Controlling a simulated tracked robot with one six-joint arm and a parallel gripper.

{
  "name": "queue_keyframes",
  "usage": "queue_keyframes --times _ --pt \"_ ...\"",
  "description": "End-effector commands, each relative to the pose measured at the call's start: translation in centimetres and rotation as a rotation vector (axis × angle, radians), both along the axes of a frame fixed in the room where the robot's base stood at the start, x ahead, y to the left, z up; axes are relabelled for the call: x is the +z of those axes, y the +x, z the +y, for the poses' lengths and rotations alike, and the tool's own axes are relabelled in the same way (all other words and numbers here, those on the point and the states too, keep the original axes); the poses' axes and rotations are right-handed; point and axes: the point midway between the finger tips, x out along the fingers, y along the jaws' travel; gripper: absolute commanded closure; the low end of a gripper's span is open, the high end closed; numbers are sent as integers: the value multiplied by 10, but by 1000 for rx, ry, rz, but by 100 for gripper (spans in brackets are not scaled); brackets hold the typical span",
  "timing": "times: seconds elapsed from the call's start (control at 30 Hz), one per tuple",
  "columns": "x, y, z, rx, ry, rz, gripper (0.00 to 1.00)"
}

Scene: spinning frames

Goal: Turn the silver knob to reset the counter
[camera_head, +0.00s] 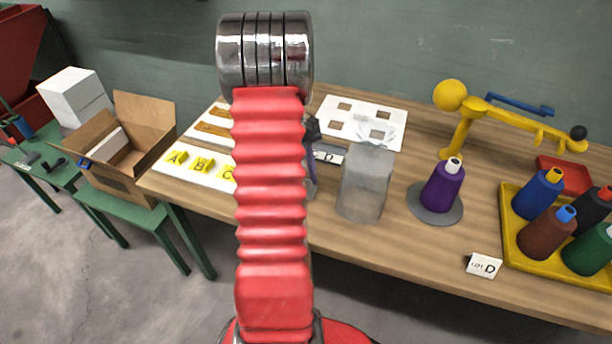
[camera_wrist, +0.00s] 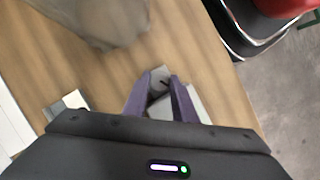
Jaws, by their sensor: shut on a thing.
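In the wrist view, my gripper (camera_wrist: 160,82) has its two purple fingers close together on a small silver-grey piece (camera_wrist: 159,75), which looks like the silver knob. A pale grey block (camera_wrist: 197,104), perhaps the counter's body, shows beside the right finger. The counter's digits cannot be seen. In the head view, my red arm hides most of this spot. Only a dark part of my gripper and a purple finger (camera_head: 311,172) show at the arm's right edge, above the wooden table (camera_head: 400,238).
A translucent grey container (camera_head: 365,182) stands just right of my gripper. Farther right are a purple thread cone (camera_head: 443,187), a yellow winder arm (camera_head: 462,127) and a yellow tray (camera_head: 510,222) of cones. Yellow letter tiles (camera_head: 202,164) lie left. An open carton (camera_head: 128,150) stands beyond.

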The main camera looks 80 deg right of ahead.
Motion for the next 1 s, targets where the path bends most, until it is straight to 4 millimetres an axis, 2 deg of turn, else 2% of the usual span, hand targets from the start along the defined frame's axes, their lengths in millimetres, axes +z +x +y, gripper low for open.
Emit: queue_keyframes --times 0.23,0.63,0.67,0.9,1.0 --pt "1 0 -1 -69 -3 -1 98" --pt "1 0 -1 -77 -3 -1 98" --pt "1 0 -1 -77 -3 -1 75" --pt "0 0 -1 -77 -1 -2 58" --pt "0 0 0 -77 0 -2 58"
